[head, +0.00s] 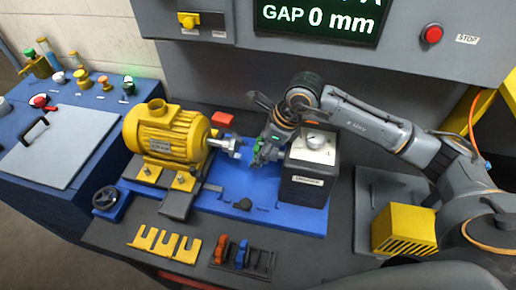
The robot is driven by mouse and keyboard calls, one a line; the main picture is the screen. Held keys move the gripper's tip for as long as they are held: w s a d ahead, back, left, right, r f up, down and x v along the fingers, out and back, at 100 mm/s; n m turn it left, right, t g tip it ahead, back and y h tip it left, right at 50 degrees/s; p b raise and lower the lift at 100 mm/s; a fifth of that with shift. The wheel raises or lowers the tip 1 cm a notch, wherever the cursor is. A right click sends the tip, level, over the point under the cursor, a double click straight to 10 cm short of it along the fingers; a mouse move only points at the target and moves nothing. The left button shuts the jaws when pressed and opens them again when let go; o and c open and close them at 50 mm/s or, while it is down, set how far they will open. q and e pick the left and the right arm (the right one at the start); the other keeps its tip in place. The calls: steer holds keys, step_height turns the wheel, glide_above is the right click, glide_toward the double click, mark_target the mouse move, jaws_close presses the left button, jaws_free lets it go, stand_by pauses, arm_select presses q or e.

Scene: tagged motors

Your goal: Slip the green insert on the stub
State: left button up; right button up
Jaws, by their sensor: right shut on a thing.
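My right gripper (264,143) reaches in from the right, above the blue base between the yellow motor and the dark box. It is shut on the green insert (262,152), of which only a small part shows between the dark fingers. A silver shaft with a metal hub (229,146) sticks out of the yellow motor towards the gripper. The insert is just right of this hub; I cannot tell whether they touch. The stub on the dark box's side is mostly hidden behind the gripper. My left gripper is not in view.
The yellow motor (166,135) and the dark box (306,180) flank the gripper closely. In front are a yellow slotted piece (165,246) and a dark rack (255,265) with orange and blue pieces. A screen (320,18) reads "GAP 0 mm".

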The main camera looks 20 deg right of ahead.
stand_by(0.4)
steer(key=o, duration=1.2)
steer(key=v, duration=1.2)
steer(key=shift+r, duration=0.15)
